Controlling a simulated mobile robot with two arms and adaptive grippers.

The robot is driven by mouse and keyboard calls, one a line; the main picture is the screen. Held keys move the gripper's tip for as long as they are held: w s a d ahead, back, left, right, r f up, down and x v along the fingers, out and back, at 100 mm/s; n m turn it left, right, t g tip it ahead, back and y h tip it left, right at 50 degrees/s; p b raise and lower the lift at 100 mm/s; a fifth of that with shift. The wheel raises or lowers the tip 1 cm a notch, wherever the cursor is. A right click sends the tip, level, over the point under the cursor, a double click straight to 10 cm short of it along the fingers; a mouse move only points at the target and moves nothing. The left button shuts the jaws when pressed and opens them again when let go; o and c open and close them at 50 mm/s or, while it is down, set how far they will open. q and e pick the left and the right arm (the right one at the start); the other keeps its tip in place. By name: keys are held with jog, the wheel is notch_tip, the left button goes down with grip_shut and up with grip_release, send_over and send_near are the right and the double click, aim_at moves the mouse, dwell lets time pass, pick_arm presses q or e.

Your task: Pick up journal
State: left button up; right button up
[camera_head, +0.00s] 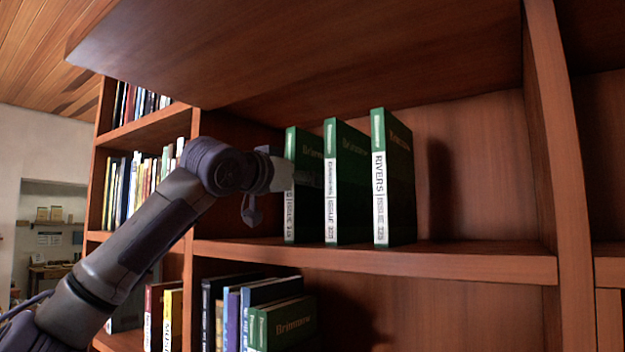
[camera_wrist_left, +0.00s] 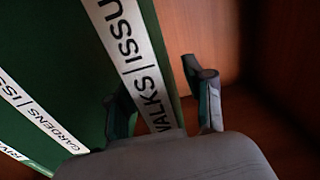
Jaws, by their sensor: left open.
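Three green journals stand upright on the middle shelf in the head view: one at left (camera_head: 305,148), one in the middle labelled Gardens (camera_head: 352,170) and one at right labelled Rivers (camera_head: 398,175). My left gripper (camera_head: 296,177) is at the left journal's spine. In the left wrist view this journal reads Walks (camera_wrist_left: 137,62), and the Gardens journal (camera_wrist_left: 40,110) is beside it. The open fingers of my left gripper (camera_wrist_left: 165,105) are on either side of the Walks spine. Whether they touch it I cannot tell. My right gripper is not in view.
The wooden shelf board (camera_head: 480,262) is clear right of the journals. An upper board (camera_head: 330,50) overhangs them and an upright panel (camera_head: 560,150) stands at right.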

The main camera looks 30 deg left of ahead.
pick_arm(q)
jog(key=shift+w+d, duration=0.25)
jog(key=shift+w, duration=0.85)
jog(key=shift+s, duration=0.15)
jog(key=c, duration=0.3)
grip_shut()
jog(key=shift+r, duration=0.1)
